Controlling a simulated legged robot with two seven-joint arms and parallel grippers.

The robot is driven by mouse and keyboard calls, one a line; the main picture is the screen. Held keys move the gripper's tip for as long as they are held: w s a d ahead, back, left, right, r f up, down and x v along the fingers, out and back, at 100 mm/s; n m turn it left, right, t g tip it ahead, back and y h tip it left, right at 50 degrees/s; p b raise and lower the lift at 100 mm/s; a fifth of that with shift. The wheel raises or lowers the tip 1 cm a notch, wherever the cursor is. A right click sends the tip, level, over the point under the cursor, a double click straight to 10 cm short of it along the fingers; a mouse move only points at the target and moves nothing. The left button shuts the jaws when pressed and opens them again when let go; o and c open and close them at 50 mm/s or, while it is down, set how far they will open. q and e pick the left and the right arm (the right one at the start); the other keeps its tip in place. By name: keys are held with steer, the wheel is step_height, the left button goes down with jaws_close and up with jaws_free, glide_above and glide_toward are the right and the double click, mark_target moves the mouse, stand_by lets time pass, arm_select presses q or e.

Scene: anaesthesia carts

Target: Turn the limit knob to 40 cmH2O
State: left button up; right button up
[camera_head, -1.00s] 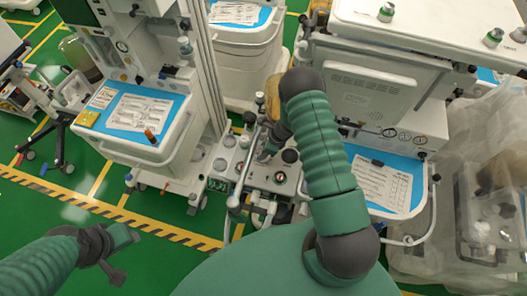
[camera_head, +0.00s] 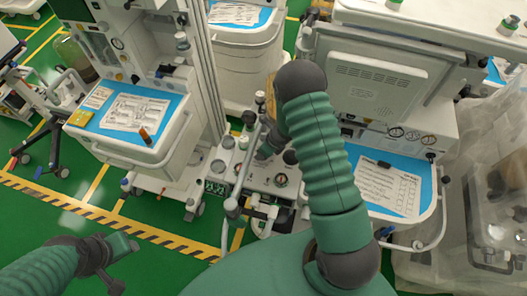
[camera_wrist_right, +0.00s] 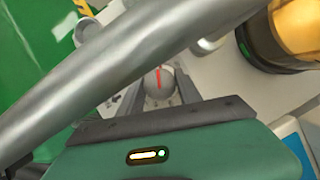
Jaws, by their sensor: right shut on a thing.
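The limit knob (camera_wrist_right: 160,84), a round grey knob with a red pointer line, shows in the right wrist view between my right gripper's fingers. My right gripper (camera_wrist_right: 158,97) is shut on the knob; the red line runs nearly straight up in that view. Any scale around the knob is not readable. In the head view my right gripper (camera_head: 265,152) reaches down to the grey panel (camera_head: 262,180) of the middle machine, and the knob itself is hidden there. My left gripper (camera_head: 122,264) is open and empty over the green floor at lower left.
A thick grey metal tube (camera_wrist_right: 110,80) crosses close in front of the right wrist camera. An amber canister (camera_wrist_right: 295,30) stands at its upper right. Carts with blue work surfaces (camera_head: 165,105) stand left and right of the panel. The floor at lower left is clear.

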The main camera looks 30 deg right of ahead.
steer(key=shift+w+a+r, duration=0.1)
steer(key=shift+w+r, duration=0.15)
steer(key=shift+w, duration=0.1)
steer(key=o, duration=1)
steer(key=shift+o, duration=1.3)
steer(key=shift+f, duration=0.1)
steer(key=shift+o, duration=0.5)
steer(key=shift+f, duration=0.15)
steer(key=shift+s, duration=0.1)
steer(key=shift+s+r, duration=0.1)
steer(key=shift+r, duration=0.25)
steer(key=p+v, duration=0.1)
steer(key=v, duration=1.5)
steer(key=shift+p, duration=0.35)
